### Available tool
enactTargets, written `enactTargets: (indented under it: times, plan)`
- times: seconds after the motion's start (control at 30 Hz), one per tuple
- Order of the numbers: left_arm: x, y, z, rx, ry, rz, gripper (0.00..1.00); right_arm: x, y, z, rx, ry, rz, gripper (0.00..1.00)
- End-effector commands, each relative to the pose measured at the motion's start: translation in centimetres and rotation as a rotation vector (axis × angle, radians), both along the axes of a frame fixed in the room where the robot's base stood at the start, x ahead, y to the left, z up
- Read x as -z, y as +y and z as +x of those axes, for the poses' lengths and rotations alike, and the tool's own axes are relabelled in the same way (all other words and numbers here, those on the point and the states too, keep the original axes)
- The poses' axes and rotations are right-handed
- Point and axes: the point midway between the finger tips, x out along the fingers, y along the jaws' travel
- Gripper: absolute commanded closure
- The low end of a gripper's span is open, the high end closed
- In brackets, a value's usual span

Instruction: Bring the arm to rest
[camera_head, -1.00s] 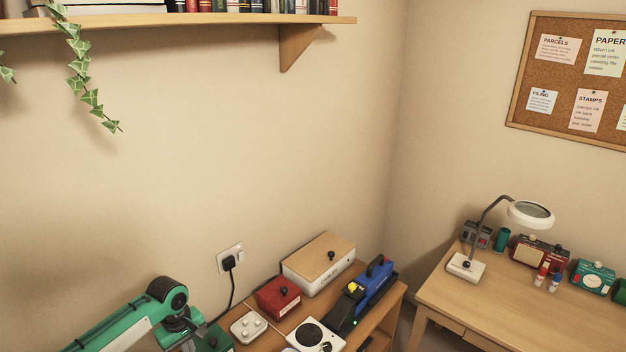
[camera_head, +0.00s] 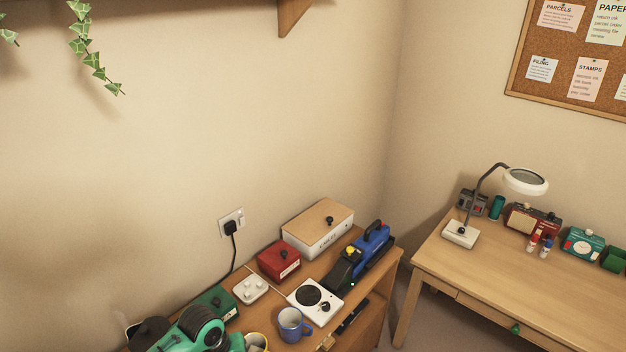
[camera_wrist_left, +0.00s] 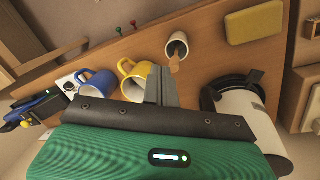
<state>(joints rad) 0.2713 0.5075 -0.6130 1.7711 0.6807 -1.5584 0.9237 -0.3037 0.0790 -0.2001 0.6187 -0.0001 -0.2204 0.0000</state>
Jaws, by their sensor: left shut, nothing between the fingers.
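My left arm, green with black joints, comes in at the lower left of the head view over the sideboard (camera_head: 272,298); its gripper is not visible there. In the left wrist view my left gripper (camera_wrist_left: 163,88) has its grey fingers together, with nothing between them. Beyond them on the wooden top are a yellow mug (camera_wrist_left: 133,82), a blue mug (camera_wrist_left: 97,84) and a small white cup (camera_wrist_left: 177,46) with a wooden piece at its mouth. A white and black kettle-like vessel (camera_wrist_left: 240,112) is right of the fingers. My right gripper is not in view.
In the head view a white hotplate (camera_head: 315,300), red box (camera_head: 279,260), wooden-lidded box (camera_head: 318,231) and blue-black device (camera_head: 362,256) crowd the sideboard. A desk (camera_head: 500,265) with a lamp (camera_head: 525,181) stands right, across a gap. A yellow block (camera_wrist_left: 255,22) shows in the wrist view.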

Motion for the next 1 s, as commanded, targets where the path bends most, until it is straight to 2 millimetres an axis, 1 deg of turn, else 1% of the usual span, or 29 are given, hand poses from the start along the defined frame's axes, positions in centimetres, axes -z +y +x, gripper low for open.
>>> enactTargets:
  times: [0.03, 0.1, 0.17, 0.27, 0.37, 0.47, 0.6, 0.8, 1.0]
  plan:
    - [0.2, -1.3, -1.8, 0.049, -0.02, -0.021, 1.0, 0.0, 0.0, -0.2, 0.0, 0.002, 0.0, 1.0]
    - [0.0, -2.4, -3.6, 0.114, -0.059, -0.034, 1.0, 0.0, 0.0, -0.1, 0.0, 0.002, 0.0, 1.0]
    - [-0.3, -3.1, -5.1, 0.162, -0.092, -0.042, 1.0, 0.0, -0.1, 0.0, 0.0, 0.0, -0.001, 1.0]
    - [-0.9, -3.7, -7.5, 0.228, -0.148, -0.044, 1.0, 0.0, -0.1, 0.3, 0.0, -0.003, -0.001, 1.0]
    - [-1.7, -3.7, -9.9, 0.281, -0.201, -0.033, 1.0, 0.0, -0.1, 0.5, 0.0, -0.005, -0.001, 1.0]
    - [-2.6, -3.0, -12.3, 0.32, -0.246, -0.007, 1.0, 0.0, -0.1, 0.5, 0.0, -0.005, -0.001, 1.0]
    - [-3.9, -1.4, -15.1, 0.36, -0.288, 0.047, 1.0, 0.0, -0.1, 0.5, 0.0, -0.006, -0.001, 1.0]
    - [-5.3, 0.7, -17.9, 0.391, -0.309, 0.12, 1.0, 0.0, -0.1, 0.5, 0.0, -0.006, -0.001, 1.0]
    - [-6.5, 2.7, -20.3, 0.41, -0.311, 0.187, 1.0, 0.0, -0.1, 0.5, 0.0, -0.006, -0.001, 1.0]
